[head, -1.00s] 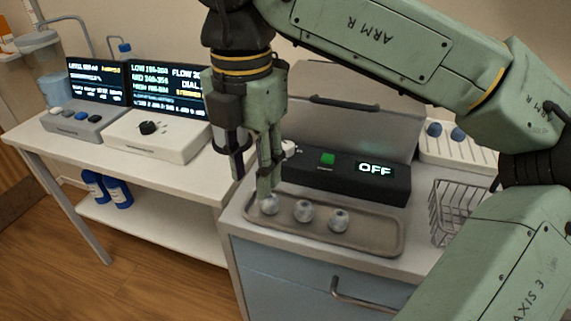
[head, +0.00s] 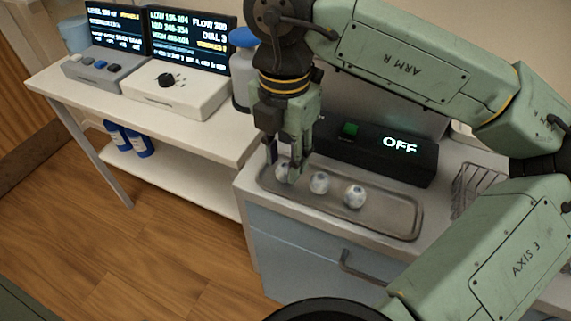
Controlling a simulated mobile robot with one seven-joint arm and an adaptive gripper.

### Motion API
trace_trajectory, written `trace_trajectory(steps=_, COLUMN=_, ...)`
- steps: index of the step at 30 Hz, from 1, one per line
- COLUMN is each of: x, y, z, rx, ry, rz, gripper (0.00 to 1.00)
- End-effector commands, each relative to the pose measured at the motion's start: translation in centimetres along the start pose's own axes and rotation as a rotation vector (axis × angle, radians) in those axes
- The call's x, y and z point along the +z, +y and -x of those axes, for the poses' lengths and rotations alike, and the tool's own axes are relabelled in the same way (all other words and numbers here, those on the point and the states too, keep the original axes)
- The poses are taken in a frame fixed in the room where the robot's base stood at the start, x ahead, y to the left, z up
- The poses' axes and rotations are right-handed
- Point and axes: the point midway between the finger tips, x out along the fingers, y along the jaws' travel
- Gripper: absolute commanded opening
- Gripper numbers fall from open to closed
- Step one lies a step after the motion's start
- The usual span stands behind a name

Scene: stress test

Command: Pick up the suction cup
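Three small round grey-white pieces with darker centres sit in a row on a shallow tray (head: 393,222). They are the left one (head: 283,174), the middle one (head: 319,183) and the right one (head: 354,196). They look alike, and I cannot tell for sure which is the suction cup. My gripper (head: 284,167) points down at the tray's left end, its fingers apart around or just over the left piece. One finger partly covers that piece. I cannot tell whether the fingers touch it.
A black box (head: 380,150) with a green button and an "OFF" display stands behind the tray, close to my gripper. A wire basket (head: 477,190) is at the right. A white dial unit (head: 175,95) and a grey button unit (head: 98,70) stand on the left bench.

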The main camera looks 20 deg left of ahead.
Motion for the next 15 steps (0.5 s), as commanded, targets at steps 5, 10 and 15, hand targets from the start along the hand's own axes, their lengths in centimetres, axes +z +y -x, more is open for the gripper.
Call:
trace_trajectory(steps=5, x=0.0, y=0.0, z=-1.8, rx=0.001, ry=0.001, rz=-0.001, gripper=0.33)
trace_trajectory(steps=10, x=0.0, y=0.0, z=-2.0, rx=0.001, ry=-0.001, rz=-0.001, gripper=0.33)
trace_trajectory(steps=15, x=0.0, y=0.0, z=-2.0, rx=0.001, ry=0.000, rz=-0.001, gripper=0.27)
